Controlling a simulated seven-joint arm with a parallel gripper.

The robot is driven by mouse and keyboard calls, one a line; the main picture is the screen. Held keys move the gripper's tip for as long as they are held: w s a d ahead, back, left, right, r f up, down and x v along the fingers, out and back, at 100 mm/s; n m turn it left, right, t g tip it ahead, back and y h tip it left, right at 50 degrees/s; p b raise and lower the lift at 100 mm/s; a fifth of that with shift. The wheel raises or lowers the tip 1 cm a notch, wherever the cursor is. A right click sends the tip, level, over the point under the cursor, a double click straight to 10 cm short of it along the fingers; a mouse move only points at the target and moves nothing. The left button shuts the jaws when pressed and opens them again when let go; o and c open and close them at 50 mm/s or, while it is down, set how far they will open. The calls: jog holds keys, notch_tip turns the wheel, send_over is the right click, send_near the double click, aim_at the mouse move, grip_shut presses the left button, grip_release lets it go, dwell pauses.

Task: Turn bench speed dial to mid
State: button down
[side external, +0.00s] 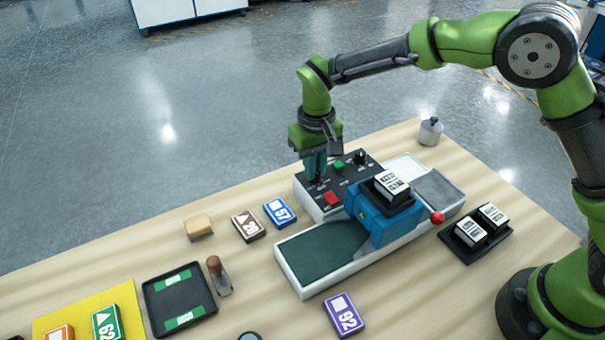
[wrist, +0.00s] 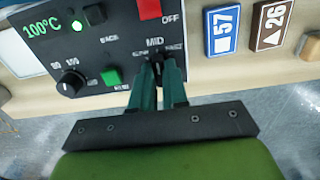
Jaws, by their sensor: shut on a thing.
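The dark control panel (side external: 350,180) stands at the back of the laminating bench. My gripper (side external: 315,178) points down at the panel's left part. In the wrist view my gripper (wrist: 158,66) is shut on the small black speed dial (wrist: 158,70), below the "MID" label. The fingers hide most of the dial, so I cannot tell which way its pointer faces. Another black knob (wrist: 70,83) is at the panel's other end, under a green "100°C" readout (wrist: 40,27). A green button (wrist: 110,77) lies between the two knobs.
A red OFF switch (side external: 332,198) is close to my gripper. The blue roller unit (side external: 378,222) with a red-ball lever (side external: 437,217) stands in front of the panel. Cards 57 (side external: 279,213) and 26 (side external: 248,226) lie left of the bench.

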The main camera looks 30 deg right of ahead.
jog(key=c, duration=1.1)
grip_release()
jog(key=shift+c, duration=0.2)
jog(key=shift+r, duration=0.15)
notch_tip(320, 180, up, 17)
jog(key=shift+f, duration=0.2)
